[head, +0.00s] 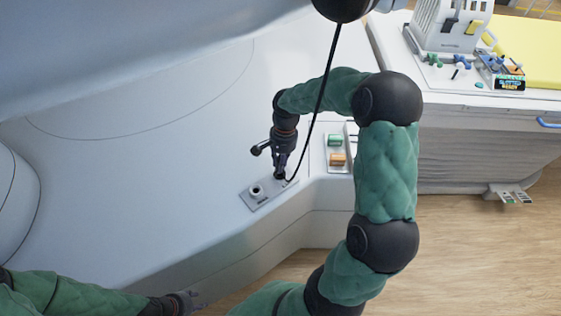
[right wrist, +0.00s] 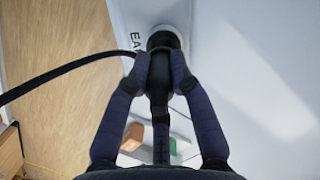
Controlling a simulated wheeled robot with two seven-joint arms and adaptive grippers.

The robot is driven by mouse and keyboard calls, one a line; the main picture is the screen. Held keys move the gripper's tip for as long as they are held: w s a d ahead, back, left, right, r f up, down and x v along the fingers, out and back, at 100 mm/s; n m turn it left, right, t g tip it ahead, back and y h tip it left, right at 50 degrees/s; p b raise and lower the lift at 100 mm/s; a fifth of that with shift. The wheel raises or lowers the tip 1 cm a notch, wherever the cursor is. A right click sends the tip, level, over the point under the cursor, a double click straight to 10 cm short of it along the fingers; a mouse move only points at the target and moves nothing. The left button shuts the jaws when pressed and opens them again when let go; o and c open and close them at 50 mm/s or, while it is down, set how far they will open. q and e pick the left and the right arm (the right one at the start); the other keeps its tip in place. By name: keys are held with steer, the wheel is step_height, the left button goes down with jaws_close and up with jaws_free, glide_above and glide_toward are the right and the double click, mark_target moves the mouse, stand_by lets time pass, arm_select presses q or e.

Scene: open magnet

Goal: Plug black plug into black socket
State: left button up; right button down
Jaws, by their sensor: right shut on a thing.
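My right gripper (head: 281,164) points down at the right end of a small grey socket plate (head: 265,203) on the white machine. In the right wrist view its two fingers (right wrist: 160,67) are shut on the black plug (right wrist: 159,85), with a black cable trailing left. The plug's front end meets a dark round socket with a pale rim (right wrist: 164,31). I cannot tell how deep it sits. A second round socket (head: 255,190) shows on the plate's left half, empty. My left gripper (head: 186,301) is low at the bottom edge, away from the plate; its fingers are too small to read.
The black cable (head: 325,85) runs from the plug up to the top of the head view. Green (head: 335,140) and orange (head: 337,159) buttons sit right of the plate. A white cabinet with small parts (head: 460,60) stands at the upper right. Wooden floor lies in front.

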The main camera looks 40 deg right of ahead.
steer(key=shift+f+b, duration=0.65)
steer(key=shift+f, duration=0.8)
stand_by(0.4)
steer(key=c, duration=1)
jaws_free()
steer(key=shift+r, duration=0.1)
step_height(320, 180, up, 12)
steer(key=d, duration=0.1)
steer(key=shift+w+d, duration=0.3)
